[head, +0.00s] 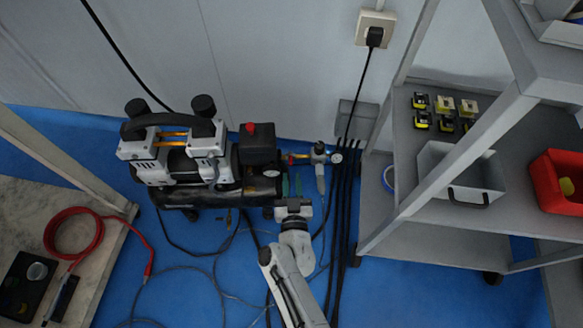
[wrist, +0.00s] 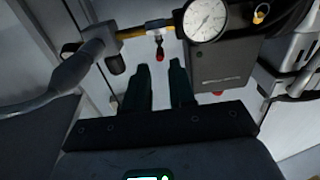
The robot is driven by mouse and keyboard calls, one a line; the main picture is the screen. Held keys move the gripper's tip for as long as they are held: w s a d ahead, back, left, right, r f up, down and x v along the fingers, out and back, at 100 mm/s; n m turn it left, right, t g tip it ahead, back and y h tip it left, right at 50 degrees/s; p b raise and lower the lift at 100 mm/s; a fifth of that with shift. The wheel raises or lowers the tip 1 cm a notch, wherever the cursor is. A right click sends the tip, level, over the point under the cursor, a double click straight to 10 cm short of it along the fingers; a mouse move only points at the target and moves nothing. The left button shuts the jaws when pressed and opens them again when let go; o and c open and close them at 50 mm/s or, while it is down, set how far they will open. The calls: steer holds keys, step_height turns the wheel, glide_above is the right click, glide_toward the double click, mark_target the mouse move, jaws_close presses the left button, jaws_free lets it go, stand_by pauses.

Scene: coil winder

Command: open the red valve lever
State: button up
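The red valve lever (wrist: 159,54) shows in the wrist view as a small red tip on a dark stem, hanging below the brass pipe (wrist: 133,32). In the head view a small red part, apparently the lever (head: 291,159), shows at the brass fitting right of the compressor (head: 185,160). My gripper (head: 292,177) is just below that fitting in the head view. In the wrist view my gripper (wrist: 158,66) has its two dark fingers apart with nothing between them. The lever tip is beyond the gap between the fingertips, and I see no contact.
A pressure gauge (wrist: 205,18) sits right of the lever. A grey regulator (head: 319,153) and black cables (head: 345,205) stand right of my gripper. A grey shelf rack (head: 440,210) is farther right. A red hose (head: 75,230) lies on the left table. Hoses cross the blue floor.

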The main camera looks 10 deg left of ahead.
mark_target(291, 158)
steer(key=shift+w+a+b, duration=0.15)
steer(key=shift+w+b, duration=0.5)
steer(key=shift+w, duration=0.25)
steer(key=shift+w+a+b, duration=0.2)
steer(key=shift+w+b, duration=0.5)
steer(key=shift+w, duration=0.25)
steer(key=shift+w+a+b, duration=0.15)
steer(key=shift+w+b, duration=0.5)
steer(key=shift+w, duration=0.25)
steer(key=shift+c, duration=0.3)
jaws_close()
